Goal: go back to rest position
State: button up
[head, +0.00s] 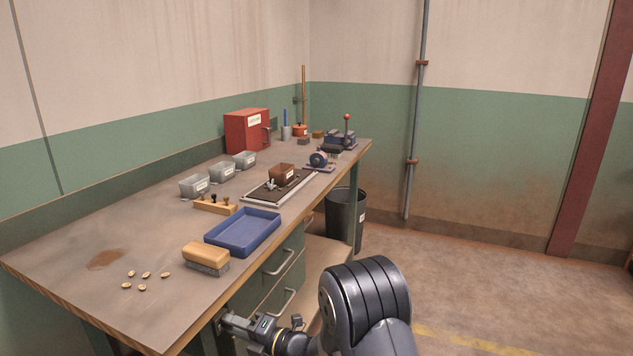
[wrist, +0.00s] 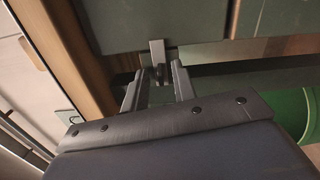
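My gripper (head: 222,322) is at the lower front of the workbench (head: 65,295), beside the green drawers and below the bench top's front edge. In the wrist view its two fingers (wrist: 157,78) stand apart with nothing clamped between them. A small grey metal piece (wrist: 157,52) on a dark green panel shows just beyond the fingertips, in line with the gap. It may be a drawer handle; I cannot tell whether the fingers touch it. My arm reaches in from the bottom of the head view.
Green drawers with metal handles (head: 281,262) and a dark bin (head: 345,220) stand right of my gripper. On the bench are a blue tray (head: 210,240), a brush (head: 206,254), several nuts (head: 146,275) and grey hoppers (head: 222,174). Floor at right is clear.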

jog(key=n+b, duration=0.5)
jog(key=d+n+b, duration=0.1)
jog(key=n+b, duration=0.4)
jog(key=s+d+n+b, duration=0.1)
jog(key=n+b, duration=0.4)
jog(key=n, duration=0.1)
jog(key=shift+s+r+b, duration=0.1)
jog(key=shift+b, duration=0.25)
jog(key=shift+d, duration=0.15)
dwell(0.3)
